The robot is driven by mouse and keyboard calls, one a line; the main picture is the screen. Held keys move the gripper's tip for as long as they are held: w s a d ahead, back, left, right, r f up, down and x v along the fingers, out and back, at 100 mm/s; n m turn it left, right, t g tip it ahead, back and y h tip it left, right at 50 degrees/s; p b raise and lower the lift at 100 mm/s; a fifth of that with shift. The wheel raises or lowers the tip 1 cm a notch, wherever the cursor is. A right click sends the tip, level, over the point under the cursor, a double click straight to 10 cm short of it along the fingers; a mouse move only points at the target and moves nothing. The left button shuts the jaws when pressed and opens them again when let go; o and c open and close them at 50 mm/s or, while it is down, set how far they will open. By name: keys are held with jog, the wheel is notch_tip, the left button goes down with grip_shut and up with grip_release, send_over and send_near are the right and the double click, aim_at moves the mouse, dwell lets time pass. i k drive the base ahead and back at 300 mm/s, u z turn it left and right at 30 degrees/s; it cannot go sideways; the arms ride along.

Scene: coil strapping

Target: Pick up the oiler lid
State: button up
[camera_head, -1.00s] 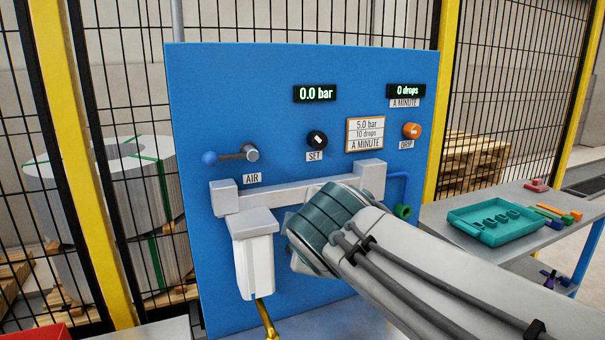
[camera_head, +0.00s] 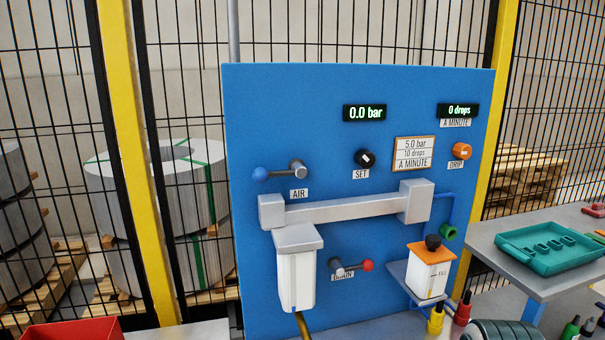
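The oiler (camera_head: 430,278) is a white, box-shaped cup with a "FILL" mark, standing on a small grey-blue shelf at the lower right of the blue panel. Its orange lid (camera_head: 430,252) sits on top, with a dark round knob (camera_head: 433,242) on it. My gripper is out of view. Only a rounded dark part of my arm shows at the bottom edge, right of the oiler and apart from it.
The blue panel (camera_head: 330,120) carries a drain lever (camera_head: 352,267) left of the oiler and a white filter bowl (camera_head: 296,275). Yellow and red bottles (camera_head: 462,309) stand close below the oiler. A side table with a teal tray (camera_head: 548,262) is at the right.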

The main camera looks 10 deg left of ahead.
aim_at(431, 251)
jog(key=k, duration=1.3)
jog(key=z, duration=0.7)
jog(key=i, duration=1.25)
jog(key=u, duration=0.6)
jog(key=i, duration=0.55)
jog(key=u, duration=0.55)
